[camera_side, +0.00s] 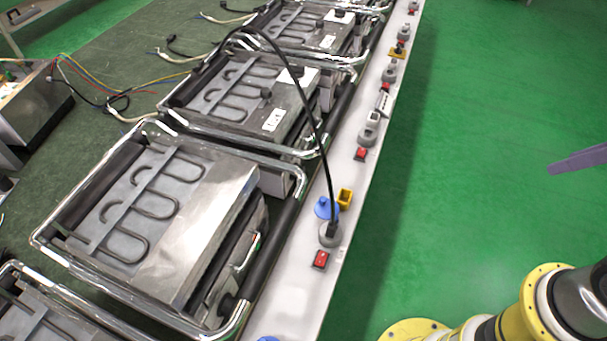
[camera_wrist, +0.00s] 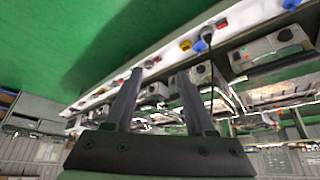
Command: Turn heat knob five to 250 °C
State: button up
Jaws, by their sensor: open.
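Several heating units stand in a row in the side view; the nearest full one (camera_side: 150,215) has a steel body, looped heating elements and a chrome tube frame. A dark round part (camera_side: 228,303) sits at its lower front, and I cannot tell if it is a heat knob. In the wrist view a unit's end box (camera_wrist: 268,48) shows a small lit spot, with no readable temperature scale. I cannot tell which knob is number five. My gripper (camera_wrist: 160,74) is open and empty, its two dark fingers apart, clear of the units.
A white rail (camera_side: 300,270) with grey sockets, red switches (camera_side: 320,259) and a blue plug (camera_side: 326,208) runs along the units. A black cable (camera_side: 312,110) arches from a socket (camera_side: 329,234) over the units. Green floor (camera_side: 470,150) right of the rail is largely free.

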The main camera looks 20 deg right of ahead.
aim_at(302, 173)
jog(key=shift+o, duration=1.1)
jog(key=shift+w, duration=0.45)
jog(key=shift+o, duration=1)
jog(key=w+f+n+t, duration=0.1)
jog(key=w, duration=1.3)
jog(key=shift+d+f+n+t+h, duration=0.2)
jog(key=shift+n+t+h, duration=0.1)
jog(key=shift+n, duration=0.1)
jog(key=w+a+f+n+t+y, duration=0.15)
jog(key=w+f, duration=0.25)
jog(key=w, duration=0.4)
jog(key=w+a+f+n+t, duration=0.1)
jog(key=w+a+f+n, duration=0.1)
jog(key=w+f, duration=0.4)
jog(key=w+a+f+n+y, duration=0.25)
jog(key=w+a+f, duration=0.35)
jog(key=f, duration=0.3)
jog(key=s+a+f+y, duration=0.1)
jog(key=a+f+y, duration=0.25)
jog(key=f, duration=0.35)
jog(key=s+a+f+y, duration=0.2)
jog(key=a+f, duration=0.2)
jog(key=f, duration=0.3)
jog(key=shift+n+t, duration=0.4)
jog(key=shift+t, duration=0.05)
jog(key=x, duration=1.3)
jog(key=shift+w+d, duration=0.2)
jog(key=shift+w, duration=0.25)
jog(key=shift+h, duration=0.25)
jog(key=c, duration=1.4)
